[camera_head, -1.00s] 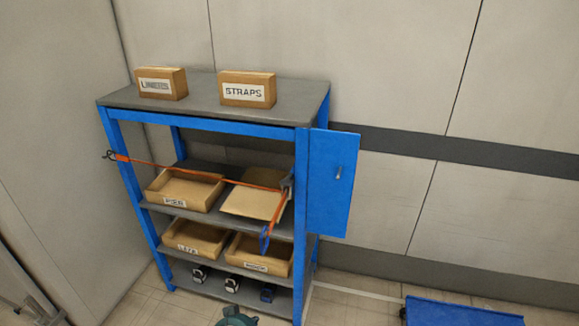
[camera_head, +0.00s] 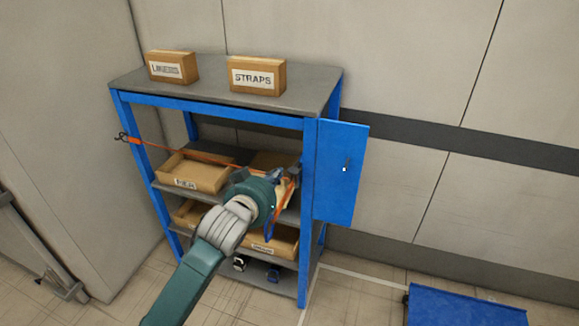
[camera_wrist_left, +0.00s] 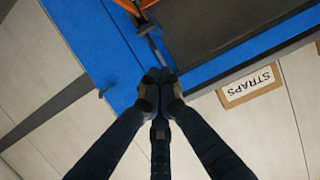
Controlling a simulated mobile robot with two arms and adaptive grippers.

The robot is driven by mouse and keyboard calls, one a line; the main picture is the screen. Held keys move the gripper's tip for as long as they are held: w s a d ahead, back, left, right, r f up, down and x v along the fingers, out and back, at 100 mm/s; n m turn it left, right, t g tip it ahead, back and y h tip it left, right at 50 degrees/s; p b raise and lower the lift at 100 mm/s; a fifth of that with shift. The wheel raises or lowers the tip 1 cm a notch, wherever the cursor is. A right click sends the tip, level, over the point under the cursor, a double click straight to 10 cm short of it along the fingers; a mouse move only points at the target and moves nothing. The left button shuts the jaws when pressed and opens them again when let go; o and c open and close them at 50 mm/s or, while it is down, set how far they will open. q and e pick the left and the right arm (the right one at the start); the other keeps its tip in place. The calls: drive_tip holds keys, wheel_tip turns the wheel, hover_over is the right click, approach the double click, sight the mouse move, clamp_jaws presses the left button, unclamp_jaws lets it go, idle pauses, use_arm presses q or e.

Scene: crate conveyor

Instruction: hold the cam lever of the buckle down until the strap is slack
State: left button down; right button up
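The orange strap (camera_head: 190,152) runs from a hook (camera_head: 122,137) on the shelf's left post across to the grey buckle (camera_head: 295,170) by the right front post, looking straight and taut. Its blue tail end (camera_head: 269,229) hangs below, partly behind my arm. In the left wrist view the buckle (camera_wrist_left: 138,20) is at the top, with a thin grey bar, perhaps the cam lever (camera_wrist_left: 155,47), pointing towards my fingertips. My left gripper (camera_wrist_left: 159,76) has its fingers together just short of it; contact cannot be told. In the head view my wrist mostly hides the gripper (camera_head: 280,188).
The blue shelf's right front post (camera_head: 309,215) and side panel (camera_head: 341,172) stand close to the buckle. Cardboard bins (camera_head: 192,174) fill the shelves. The STRAPS box (camera_head: 256,76) and another box (camera_head: 172,67) stand on top. A blue object (camera_head: 465,306) is on the floor right.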

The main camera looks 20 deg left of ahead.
use_arm(q)
drive_tip(key=shift+w+r, duration=0.55)
drive_tip(key=shift+w, duration=0.1)
use_arm(e)
drive_tip(key=shift+w+d, duration=0.1)
drive_tip(key=shift+w, duration=0.35)
use_arm(q)
drive_tip(key=p, duration=0.2)
hover_over(296, 168)
drive_tip(key=s+a, duration=0.1)
drive_tip(key=s, duration=0.3)
wheel_tip(296, 168, down, 2)
drive_tip(key=shift+w+f+p, duration=0.1)
drive_tip(key=shift+f+p, duration=0.25)
drive_tip(key=shift+f, duration=2)
use_arm(e)
drive_tip(key=shift+s+r, duration=0.2)
drive_tip(key=shift+r, duration=1.15)
